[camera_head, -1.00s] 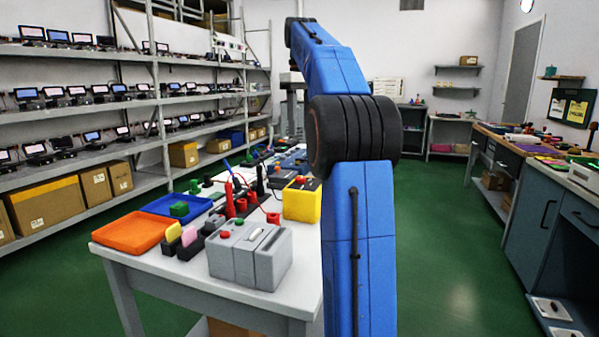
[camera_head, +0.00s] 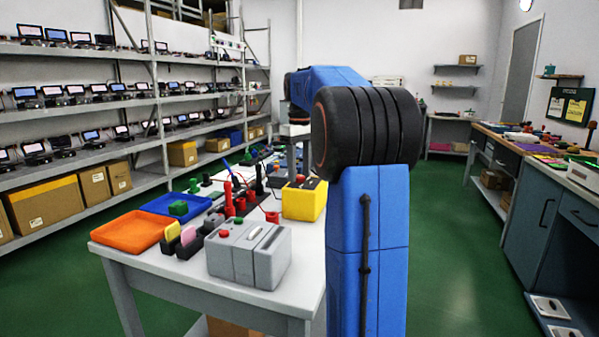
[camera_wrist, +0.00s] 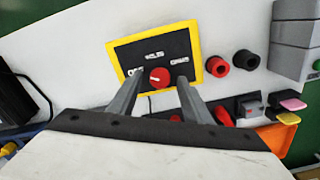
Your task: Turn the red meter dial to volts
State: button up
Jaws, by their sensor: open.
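The yellow meter (camera_wrist: 112,58) has a black face and a red dial (camera_wrist: 160,77) in the wrist view. Small white labels lie in an arc around the dial; the middle one (camera_wrist: 154,56) seems to read volts, though the print is blurred. A pale mark on the dial seems to point left, towards the left label (camera_wrist: 136,70). My gripper (camera_wrist: 160,82) is open, with one finger on each side of the dial in the picture; I cannot tell whether they touch it. The meter also shows on the table in the head view (camera_head: 303,202).
Red and black posts (camera_wrist: 246,60) stand right of the meter in the wrist view. A grey box (camera_head: 249,253), an orange tray (camera_head: 130,232) and a blue tray (camera_head: 175,205) share the white table (camera_head: 180,268). The table's front right corner is bare.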

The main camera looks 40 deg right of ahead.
jog(key=shift+f, duration=0.25)
jog(key=c, duration=1.1)
jog(key=shift+o, duration=0.2)
jog(key=shift+m, duration=0.3)
jog(key=m, duration=1.1)
